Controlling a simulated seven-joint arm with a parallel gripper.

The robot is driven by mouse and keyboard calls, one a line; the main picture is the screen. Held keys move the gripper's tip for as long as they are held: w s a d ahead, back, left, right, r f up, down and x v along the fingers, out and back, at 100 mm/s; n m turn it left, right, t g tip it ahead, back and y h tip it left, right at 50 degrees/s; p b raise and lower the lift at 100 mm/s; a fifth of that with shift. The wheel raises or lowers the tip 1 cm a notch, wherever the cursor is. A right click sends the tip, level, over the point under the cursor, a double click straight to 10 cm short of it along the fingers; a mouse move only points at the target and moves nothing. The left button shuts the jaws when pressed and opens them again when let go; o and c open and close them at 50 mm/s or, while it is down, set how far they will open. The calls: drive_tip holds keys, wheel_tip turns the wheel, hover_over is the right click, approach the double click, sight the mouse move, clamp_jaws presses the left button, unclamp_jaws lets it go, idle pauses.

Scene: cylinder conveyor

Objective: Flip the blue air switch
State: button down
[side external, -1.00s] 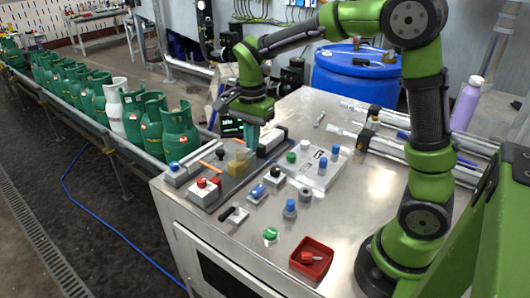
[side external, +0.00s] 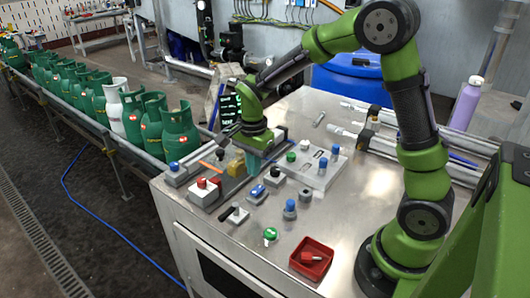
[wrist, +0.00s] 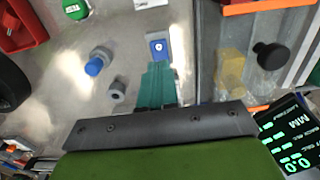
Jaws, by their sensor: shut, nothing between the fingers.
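The blue air switch (side external: 258,190) is a small blue rocker on a pale grey block on the metal bench. In the wrist view the blue rocker (wrist: 158,46) has a white round mark and lies just beyond my fingertips. My gripper (side external: 254,172) points down with its teal fingers shut and empty, behind and above the switch in the side view. In the wrist view the teal fingers of my gripper (wrist: 159,66) overlap the near end of the switch block. I cannot tell whether they touch it.
Close by stand a blue knob (side external: 290,206), a black toggle (side external: 234,211), a box with a red button (side external: 203,184) and a yellow block (side external: 236,164). A plate with several buttons (side external: 318,171) lies right of the gripper. A red tray (side external: 326,258) sits at the front.

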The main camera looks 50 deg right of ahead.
sight(254, 192)
wheel_tip(254, 192, down, 6)
drive_tip(key=shift+r, duration=0.1)
idle(0.4)
